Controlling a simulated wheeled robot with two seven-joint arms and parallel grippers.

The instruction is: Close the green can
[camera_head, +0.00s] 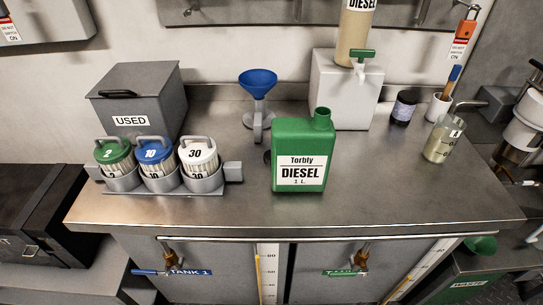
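The green can (299,160), labelled "Torbly DIESEL 1 L.", stands upright on the steel worktop, right of its middle. Its short neck (322,117) sticks up at the top right corner. I see no cap on the neck. A small dark round thing (267,157) lies against the can's left side, partly hidden behind it; I cannot tell whether it is a cap. Neither of my grippers can be made out in the head view.
On the worktop (390,190) stand a filter rack (165,186), a grey "USED" box (137,105), a blue funnel (258,80), a white block (340,92) under a tapped diesel container (355,35), a dark jar (403,107) and a glass beaker (441,141). The front right is clear.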

